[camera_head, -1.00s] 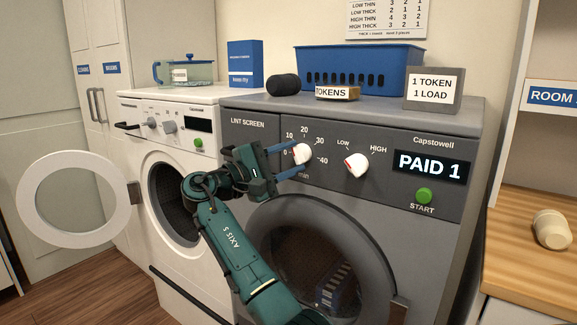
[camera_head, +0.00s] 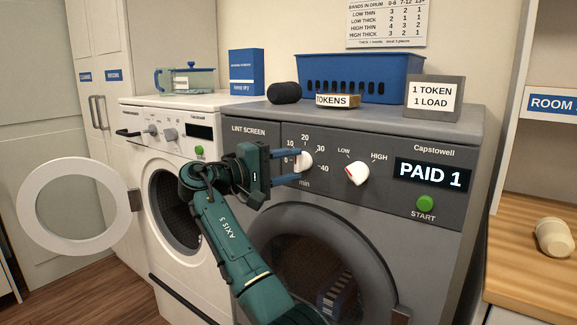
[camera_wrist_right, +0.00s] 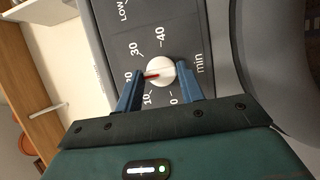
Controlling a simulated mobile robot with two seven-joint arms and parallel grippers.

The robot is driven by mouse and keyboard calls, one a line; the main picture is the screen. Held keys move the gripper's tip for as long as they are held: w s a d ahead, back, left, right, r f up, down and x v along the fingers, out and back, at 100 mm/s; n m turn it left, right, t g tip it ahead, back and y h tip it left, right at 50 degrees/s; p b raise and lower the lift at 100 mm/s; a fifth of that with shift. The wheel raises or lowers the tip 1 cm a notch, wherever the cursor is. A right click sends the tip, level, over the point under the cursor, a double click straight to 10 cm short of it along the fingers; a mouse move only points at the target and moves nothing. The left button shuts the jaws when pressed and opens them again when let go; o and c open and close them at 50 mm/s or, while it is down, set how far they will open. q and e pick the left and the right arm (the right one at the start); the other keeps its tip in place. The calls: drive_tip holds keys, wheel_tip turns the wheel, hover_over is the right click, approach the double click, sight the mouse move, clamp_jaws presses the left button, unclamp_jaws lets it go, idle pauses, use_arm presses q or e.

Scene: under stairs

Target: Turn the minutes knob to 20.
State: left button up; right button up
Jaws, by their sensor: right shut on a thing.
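The minutes knob (camera_head: 304,160) is a white dial with a red pointer on the dryer's grey panel. My right gripper (camera_head: 290,168) has its blue fingers shut on the knob. In the right wrist view the knob (camera_wrist_right: 160,71) sits between the two fingertips (camera_wrist_right: 160,82). There its red pointer (camera_wrist_right: 152,75) points toward the 20 mark, whose label is partly hidden by a finger. Exact alignment is hard to tell. In the head view the fingers and the knob hide part of the scale. My left gripper is not in view.
A heat knob (camera_head: 357,172) is right of the minutes knob. The display (camera_head: 432,174) reads PAID 1 above a green START button (camera_head: 425,202). A blue basket (camera_head: 358,77) and a token sign (camera_head: 435,97) stand on top. The washer's round door (camera_head: 75,203) hangs open at left.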

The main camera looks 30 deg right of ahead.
drive_tip(key=o, duration=1)
drive_tip(key=shift+a, duration=0.15)
drive_tip(key=a, duration=1.3)
drive_tip(key=shift+p, duration=0.4)
